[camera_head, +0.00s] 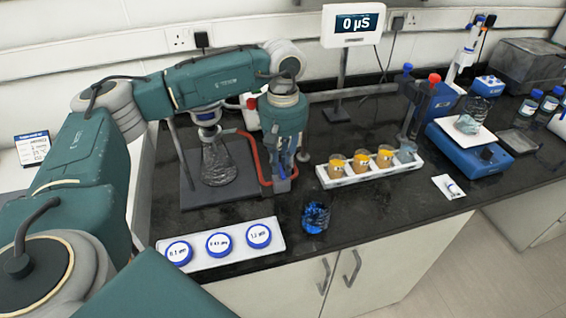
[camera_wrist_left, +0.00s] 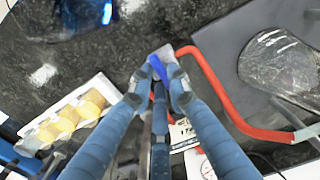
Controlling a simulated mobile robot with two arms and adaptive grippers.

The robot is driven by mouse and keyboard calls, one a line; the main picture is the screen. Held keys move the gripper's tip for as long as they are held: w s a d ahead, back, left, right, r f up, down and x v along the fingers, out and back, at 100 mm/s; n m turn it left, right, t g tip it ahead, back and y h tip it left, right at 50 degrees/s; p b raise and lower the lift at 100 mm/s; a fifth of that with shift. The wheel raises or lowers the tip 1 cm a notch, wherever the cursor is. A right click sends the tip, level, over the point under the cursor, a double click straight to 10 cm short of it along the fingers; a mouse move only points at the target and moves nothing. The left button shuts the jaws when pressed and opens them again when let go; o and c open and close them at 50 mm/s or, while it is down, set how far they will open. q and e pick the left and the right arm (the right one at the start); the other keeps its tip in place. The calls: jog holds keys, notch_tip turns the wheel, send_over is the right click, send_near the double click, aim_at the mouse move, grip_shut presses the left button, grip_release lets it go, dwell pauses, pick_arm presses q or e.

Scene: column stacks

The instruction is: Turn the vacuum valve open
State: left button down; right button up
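The vacuum valve is a small grey body with a blue lever (camera_wrist_left: 158,68), at the end of a red hose (camera_wrist_left: 215,90). In the head view the red hose (camera_head: 262,160) runs from the flask area to beneath my left gripper (camera_head: 283,172). In the left wrist view my left gripper (camera_wrist_left: 157,84) has its fingertips on either side of the blue lever, with a gap between them. Whether a fingertip touches the lever is hard to tell. In the head view the valve is mostly hidden by the fingers. My right gripper is not in view.
A flask (camera_head: 217,162) stands on a dark stand base at the left. A beaker of blue liquid (camera_head: 315,217) is close in front of my gripper. A white rack (camera_head: 340,181) with orange-filled cups is to the right. A white tray (camera_head: 205,262) holds blue-rimmed discs in front.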

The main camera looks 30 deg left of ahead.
pick_arm(q)
jog(key=shift+w+n+b, duration=0.1)
jog(key=shift+n+b, duration=0.2)
jog(key=shift+n, duration=0.2)
jog(key=shift+r, duration=0.1)
jog(key=c, duration=1.7)
grip_release()
jog(key=shift+o, duration=0.2)
notch_tip(320, 180, up, 12)
